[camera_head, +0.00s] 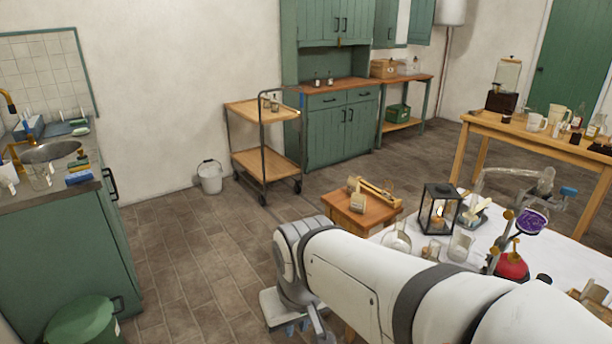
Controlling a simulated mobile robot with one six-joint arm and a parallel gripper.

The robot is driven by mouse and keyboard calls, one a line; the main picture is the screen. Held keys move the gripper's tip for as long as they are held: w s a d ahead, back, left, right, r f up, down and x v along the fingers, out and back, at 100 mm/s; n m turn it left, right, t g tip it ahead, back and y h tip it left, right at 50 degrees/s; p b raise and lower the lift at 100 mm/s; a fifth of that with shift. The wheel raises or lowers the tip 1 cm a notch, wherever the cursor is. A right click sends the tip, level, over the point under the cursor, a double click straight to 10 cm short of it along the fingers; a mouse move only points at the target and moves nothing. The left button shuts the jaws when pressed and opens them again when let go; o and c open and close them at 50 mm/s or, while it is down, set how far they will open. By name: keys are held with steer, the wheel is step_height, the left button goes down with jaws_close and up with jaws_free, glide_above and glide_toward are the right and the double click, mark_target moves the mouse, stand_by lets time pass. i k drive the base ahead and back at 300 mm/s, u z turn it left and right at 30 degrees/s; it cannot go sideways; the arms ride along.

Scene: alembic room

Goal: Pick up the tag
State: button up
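I cannot make out a tag for certain in the head view. A small brass-coloured piece (339,43) shows at the lower edge of the green cabinet's upper doors, too small to identify. My white arm reaches in from the lower right and bends down near the bottom middle. My gripper (298,328) is at the bottom edge, pointing down, partly cut off and partly hidden by the wrist. Its opening and anything between its fingers cannot be made out.
A small wooden table (375,211) with a brush stands beyond my arm. A white-topped table (585,262) with glassware and a lantern (437,212) is at right. A wheeled cart (262,158), bucket (210,177) and sink counter (60,190) lie left and behind. The middle-left floor is clear.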

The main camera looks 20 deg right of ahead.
mark_target(386, 193)
steer(key=u, duration=0.05)
steer(key=i, duration=3.25)
steer(key=z, duration=3.3)
steer(key=i, duration=0.5)
steer(key=z, duration=0.1)
